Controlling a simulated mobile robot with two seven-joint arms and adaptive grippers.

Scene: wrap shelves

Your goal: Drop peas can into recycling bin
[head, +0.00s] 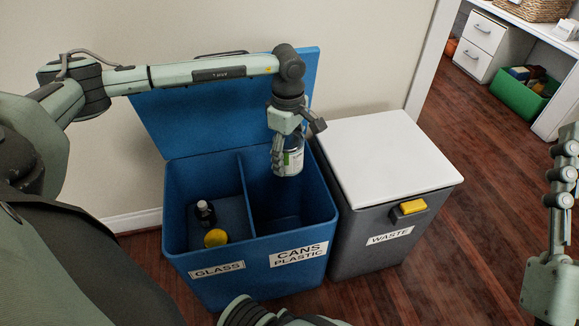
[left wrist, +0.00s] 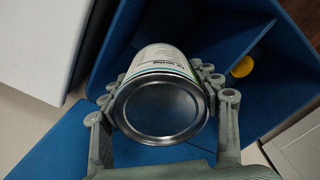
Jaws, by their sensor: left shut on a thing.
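My left gripper (head: 283,150) is shut on the peas can (head: 293,161), a metal can with a white and green label. It holds the can over the right compartment, marked CANS PLASTIC, of the blue recycling bin (head: 250,276). In the left wrist view the can (left wrist: 160,108) shows its round metal end between the fingers of the gripper (left wrist: 160,98). The bin's blue lid (head: 185,115) stands open against the wall. At the right edge of the head view part of my right arm shows, but I cannot make out its fingers.
The left compartment, marked GLASS, holds a dark bottle (head: 205,213) and a yellow item (head: 215,238). A grey waste bin (head: 375,245) with a closed white lid (head: 385,150) stands right beside the blue bin. A green crate (head: 520,97) sits farther back; wooden floor lies open at right.

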